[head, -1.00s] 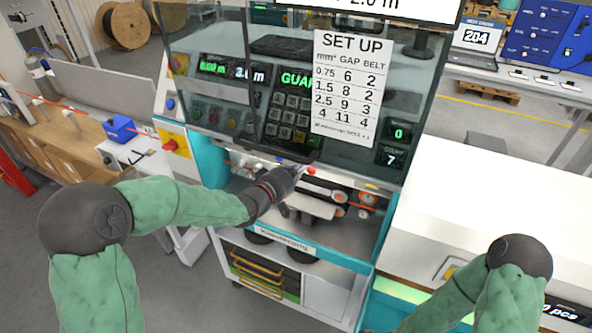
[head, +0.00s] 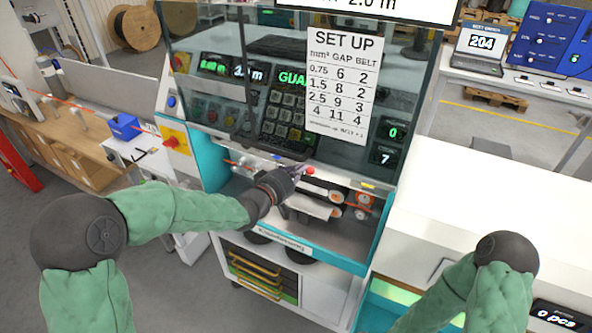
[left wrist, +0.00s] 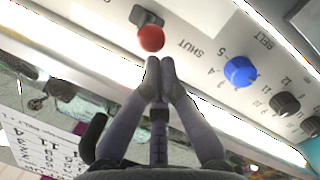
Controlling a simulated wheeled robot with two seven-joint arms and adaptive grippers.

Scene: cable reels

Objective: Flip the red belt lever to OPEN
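The red belt lever shows as a red ball knob (left wrist: 151,38) on a dark base (left wrist: 146,17) in the left wrist view. It is on a pale panel, beside the printed word SHUT. In the head view it is a small red dot (head: 310,171) below the machine's clear guard. My left gripper (left wrist: 160,66) has its two fingertips together, with nothing seen between them. The tips are very close to the ball; I cannot tell whether they touch it. In the head view the left gripper (head: 297,170) is just left of the ball. My right gripper is out of view.
A blue knob (left wrist: 240,71) and several dark knobs sit along the same panel, near the word BELT. The clear guard with a SET UP sheet (head: 338,85) hangs above the gripper. Orange-and-black rollers (head: 362,200) lie below right.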

